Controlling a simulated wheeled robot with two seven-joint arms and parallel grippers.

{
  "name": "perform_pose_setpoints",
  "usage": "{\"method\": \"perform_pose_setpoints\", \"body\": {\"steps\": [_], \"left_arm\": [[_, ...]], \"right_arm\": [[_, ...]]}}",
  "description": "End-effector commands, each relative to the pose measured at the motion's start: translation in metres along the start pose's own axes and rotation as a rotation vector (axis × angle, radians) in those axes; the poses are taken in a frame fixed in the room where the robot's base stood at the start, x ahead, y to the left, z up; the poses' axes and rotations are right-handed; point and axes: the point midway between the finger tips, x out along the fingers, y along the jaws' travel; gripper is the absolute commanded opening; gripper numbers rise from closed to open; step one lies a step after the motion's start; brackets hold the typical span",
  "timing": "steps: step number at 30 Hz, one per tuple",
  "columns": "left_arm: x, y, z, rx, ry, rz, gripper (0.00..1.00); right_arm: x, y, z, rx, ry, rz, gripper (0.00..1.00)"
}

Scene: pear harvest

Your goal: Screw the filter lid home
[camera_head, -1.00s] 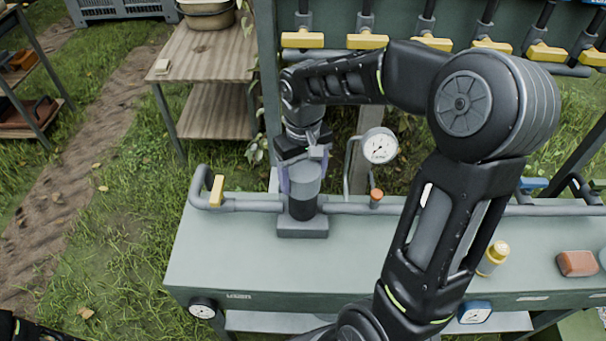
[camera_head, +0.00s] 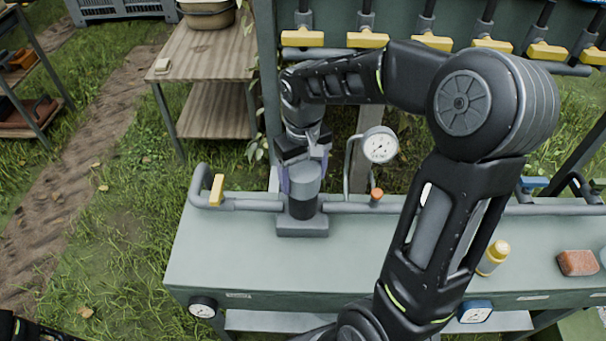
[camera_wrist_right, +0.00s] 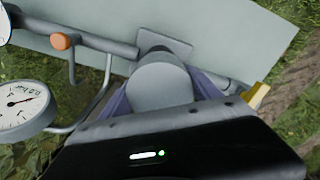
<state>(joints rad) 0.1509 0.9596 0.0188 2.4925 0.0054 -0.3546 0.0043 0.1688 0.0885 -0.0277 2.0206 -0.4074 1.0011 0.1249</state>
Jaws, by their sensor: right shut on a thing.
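The filter stands upright on the green bench, with a dark body (camera_head: 301,208) on a grey square base. Its grey round lid (camera_head: 306,178) sits on top of the body. My right gripper (camera_head: 301,170) reaches down from above and is shut on the lid, with its purplish fingers on the lid's sides. In the right wrist view the lid (camera_wrist_right: 160,84) is between the two fingers. The lid's thread is hidden. Of my left arm, only a dark part shows at the bottom left corner of the head view; its gripper is out of sight.
A grey pipe with a yellow-handled valve (camera_head: 217,190) runs left of the filter. A pressure gauge (camera_head: 379,145) and an orange knob (camera_head: 376,194) stand close on the right. A yellow-capped bottle (camera_head: 494,257) and a brown block (camera_head: 577,263) are farther right. The bench's front left is clear.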

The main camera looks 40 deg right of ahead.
Motion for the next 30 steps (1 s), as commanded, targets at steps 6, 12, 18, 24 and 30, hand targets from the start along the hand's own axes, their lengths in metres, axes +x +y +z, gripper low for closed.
{"method": "perform_pose_setpoints", "body": {"steps": [6, 12, 18, 24, 30], "left_arm": [[0.001, 0.000, 0.000, 0.000, 0.000, 0.000, 0.67], [0.005, -0.002, 0.000, 0.000, 0.000, 0.000, 0.67], [0.007, -0.003, 0.000, 0.000, 0.000, 0.000, 0.67], [0.007, -0.003, 0.000, 0.000, 0.000, 0.000, 0.67], [0.007, -0.003, 0.000, 0.000, 0.000, 0.000, 0.67]], "right_arm": [[0.001, 0.000, 0.000, 0.000, 0.000, 0.000, 0.31], [0.006, 0.000, 0.000, 0.000, 0.000, 0.000, 0.31], [0.010, 0.000, 0.000, 0.000, 0.000, 0.000, 0.31], [0.010, 0.000, 0.000, 0.000, 0.000, 0.000, 0.31], [0.010, 0.000, 0.000, 0.000, 0.000, 0.000, 0.31]]}}
